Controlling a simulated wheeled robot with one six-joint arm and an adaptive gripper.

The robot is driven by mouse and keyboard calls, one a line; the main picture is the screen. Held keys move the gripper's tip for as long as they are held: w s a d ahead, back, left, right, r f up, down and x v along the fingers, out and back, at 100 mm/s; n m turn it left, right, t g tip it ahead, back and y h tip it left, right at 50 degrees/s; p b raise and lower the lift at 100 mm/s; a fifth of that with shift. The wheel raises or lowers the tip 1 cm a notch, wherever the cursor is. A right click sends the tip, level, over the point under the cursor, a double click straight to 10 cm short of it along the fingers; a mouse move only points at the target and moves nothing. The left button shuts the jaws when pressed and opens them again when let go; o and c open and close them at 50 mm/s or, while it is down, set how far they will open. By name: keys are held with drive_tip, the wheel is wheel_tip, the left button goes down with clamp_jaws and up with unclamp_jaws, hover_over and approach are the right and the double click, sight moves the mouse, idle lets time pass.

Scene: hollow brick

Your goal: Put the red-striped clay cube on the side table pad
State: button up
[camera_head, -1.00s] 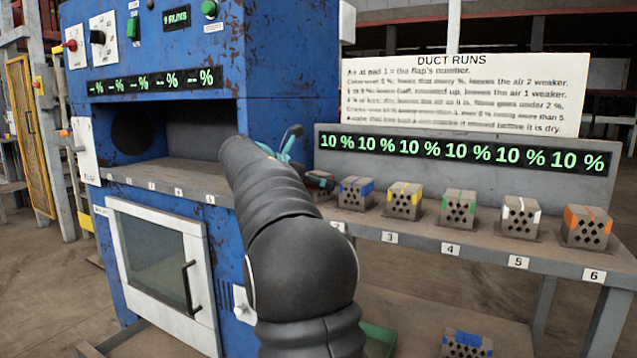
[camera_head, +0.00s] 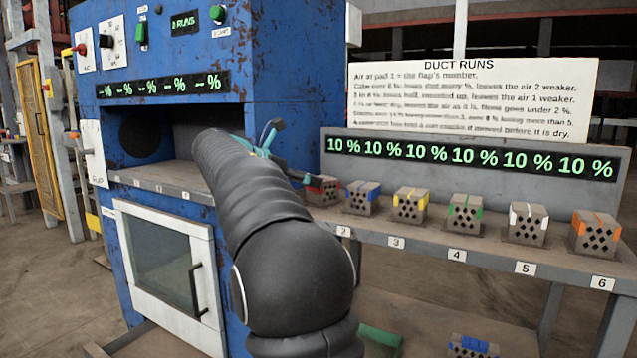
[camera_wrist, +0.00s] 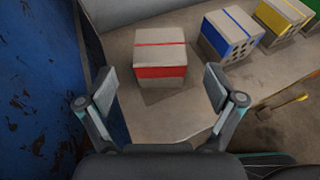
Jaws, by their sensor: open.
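The red-striped clay cube (camera_head: 323,190) sits at the left end of the row on the grey numbered table, partly hidden by my gripper in the head view. In the wrist view the cube (camera_wrist: 160,58) shows a red band on its top and side. It stands beyond my fingertips, roughly centred between them and apart from both. My gripper (camera_wrist: 159,86) is open and empty. In the head view my gripper (camera_head: 272,138) is partly hidden behind my arm. I cannot tell which surface is the side table pad.
Blue-striped (camera_head: 361,198), yellow-striped (camera_head: 410,204) and other striped cubes stand to the right along the table (camera_head: 400,240). The blue oven (camera_head: 275,60) rises close on the left. A grey display panel (camera_head: 480,190) stands behind the row. Another blue-striped cube (camera_head: 472,346) sits below.

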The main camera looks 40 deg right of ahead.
drive_tip(key=v, duration=0.5)
drive_tip(key=s+a+f+m+t+y, duration=0.2)
drive_tip(key=s+a+f+m+y, duration=0.4)
drive_tip(key=s+a+f+m, duration=0.3)
drive_tip(key=s+a+f+m+t+y, duration=0.3)
drive_tip(key=s+a+f+m+y, duration=0.4)
drive_tip(key=s+a+f, duration=0.9)
drive_tip(key=s+f+m, duration=0.2)
drive_tip(key=s, duration=0.2)
drive_tip(key=shift+s+a+t, duration=0.3)
drive_tip(key=shift+s+a, duration=0.05)
